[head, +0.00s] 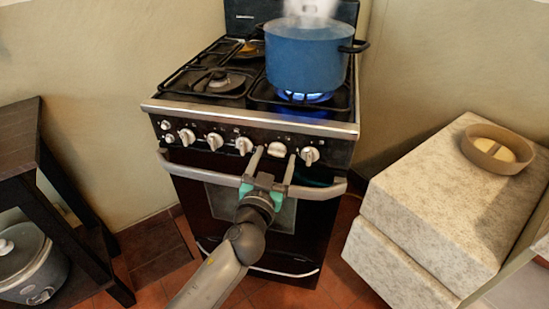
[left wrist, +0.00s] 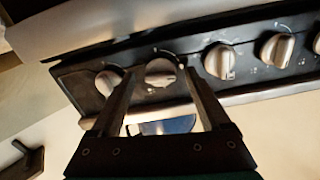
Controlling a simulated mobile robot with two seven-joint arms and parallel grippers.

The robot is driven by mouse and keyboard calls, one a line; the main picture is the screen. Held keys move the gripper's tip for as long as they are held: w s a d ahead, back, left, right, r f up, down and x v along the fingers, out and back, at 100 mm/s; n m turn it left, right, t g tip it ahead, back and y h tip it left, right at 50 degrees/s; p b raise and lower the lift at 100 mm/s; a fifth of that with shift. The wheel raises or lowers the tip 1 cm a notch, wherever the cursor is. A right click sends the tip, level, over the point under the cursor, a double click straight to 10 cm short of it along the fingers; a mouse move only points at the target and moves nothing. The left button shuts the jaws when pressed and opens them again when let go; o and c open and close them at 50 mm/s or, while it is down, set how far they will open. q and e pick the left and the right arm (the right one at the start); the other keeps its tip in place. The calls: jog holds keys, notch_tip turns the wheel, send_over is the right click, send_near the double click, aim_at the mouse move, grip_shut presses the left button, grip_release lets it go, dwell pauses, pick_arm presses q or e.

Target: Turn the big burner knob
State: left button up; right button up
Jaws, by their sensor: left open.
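A row of several silver knobs runs along the stove's front panel. My left gripper (head: 276,154) is open, reaching up to the panel from below. Its two fingers stand on either side of one knob (head: 277,149), second from the right in the head view. In the left wrist view the same knob (left wrist: 160,72) shows between the spread fingers (left wrist: 157,76); I cannot tell whether they touch it. This knob looks turned differently from its neighbours. A blue flame (head: 303,97) burns under a steaming blue pot (head: 306,58). My right gripper is not in view.
The oven handle (head: 325,188) crosses just below the knobs, close to my left gripper. A stone counter (head: 432,190) with a round bowl (head: 475,150) stands on the right. A dark shelf (head: 20,135) with a grey cooker (head: 30,270) stands on the left.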

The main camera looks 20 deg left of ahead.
pick_arm(q)
jog(key=shift+w, duration=0.3)
grip_shut()
dwell(0.6)
